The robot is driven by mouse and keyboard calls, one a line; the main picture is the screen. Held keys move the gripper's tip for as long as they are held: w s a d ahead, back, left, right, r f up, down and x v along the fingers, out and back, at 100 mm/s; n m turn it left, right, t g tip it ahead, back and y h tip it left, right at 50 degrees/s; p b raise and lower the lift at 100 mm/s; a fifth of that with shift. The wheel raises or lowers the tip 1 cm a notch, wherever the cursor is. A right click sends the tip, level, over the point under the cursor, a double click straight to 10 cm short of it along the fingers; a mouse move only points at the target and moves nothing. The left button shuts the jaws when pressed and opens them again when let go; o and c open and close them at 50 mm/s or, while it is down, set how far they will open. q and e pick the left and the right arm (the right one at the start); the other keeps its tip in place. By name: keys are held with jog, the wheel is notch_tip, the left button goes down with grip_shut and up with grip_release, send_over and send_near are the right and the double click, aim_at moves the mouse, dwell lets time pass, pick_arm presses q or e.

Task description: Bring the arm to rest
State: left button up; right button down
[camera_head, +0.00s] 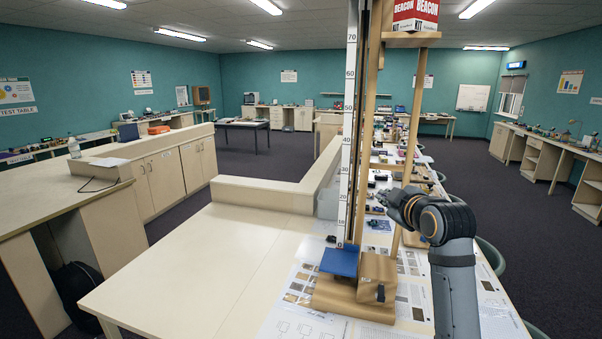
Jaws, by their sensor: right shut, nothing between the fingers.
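My right arm comes in from the lower right and bends to the left over the long table. My right gripper (388,198) is at its end, shut and empty, close to the wooden tower (402,130). From this view I cannot tell whether it touches the tower. My left gripper and arm are not in view.
Small parts crowd the table behind my gripper. The pale counter (190,265) at left is bare.

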jog(key=s+d+f+m+g, duration=0.1)
jog(key=s+f+m+g, duration=0.35)
jog(key=f, duration=1.05)
jog(key=s+d+f+m+g+h, duration=0.1)
jog(key=s+f+m+g, duration=0.2)
jog(key=s+f, duration=1.15)
jog(key=s+d+f+m+g+h, duration=0.2)
jog(key=s+f+m+g, duration=0.15)
jog(key=s+f, duration=1.1)
jog(key=s+d+f+g+b, duration=0.1)
jog(key=s+f+b, duration=0.2)
jog(key=f, duration=1.2)
jog(key=s+d+f+g+b, duration=0.1)
jog(key=s+d+f+b, duration=0.2)
jog(key=f, duration=1.1)
pick_arm(q)
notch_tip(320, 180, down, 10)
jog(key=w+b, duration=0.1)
jog(key=b, duration=0.2)
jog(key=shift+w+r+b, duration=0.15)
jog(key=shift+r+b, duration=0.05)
jog(key=shift+b, duration=0.2)
pick_arm(e)
jog(key=s+f, duration=1.8)
jog(key=shift+s+a+f+g, duration=0.2)
jog(key=shift+s+a+g, duration=0.05)
jog(key=shift+g, duration=0.05)
